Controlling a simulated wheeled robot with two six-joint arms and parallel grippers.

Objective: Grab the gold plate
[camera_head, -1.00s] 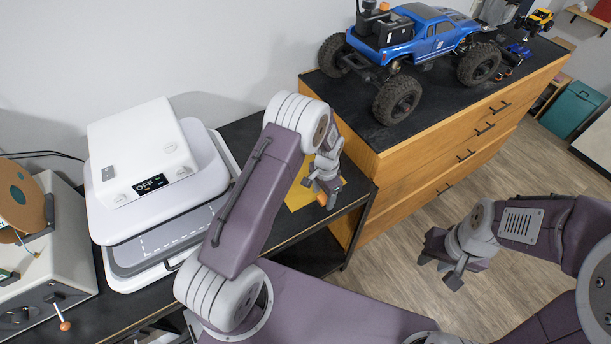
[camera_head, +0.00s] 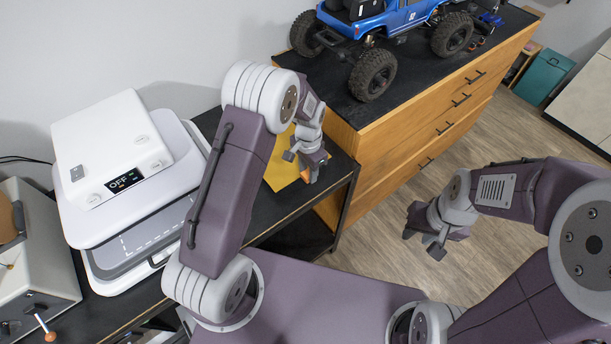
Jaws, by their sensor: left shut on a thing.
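The gold plate (camera_head: 279,172) is a flat yellow-gold sheet at the right end of the black table. It is partly hidden behind my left arm. My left gripper (camera_head: 305,176) is at the plate's right side, pointing down, with its fingers shut on the plate; the exact contact is small and partly hidden. An orange bit shows by the fingertips. My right gripper (camera_head: 424,246) hangs over the floor at the right, away from the plate, its fingers apart with nothing between them.
A white heat press (camera_head: 110,150) reading OFF stands left on the black table (camera_head: 135,318). A wooden drawer cabinet (camera_head: 400,139) with a blue crawler truck (camera_head: 385,22) on top stands close behind my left gripper. Open floor lies to the right.

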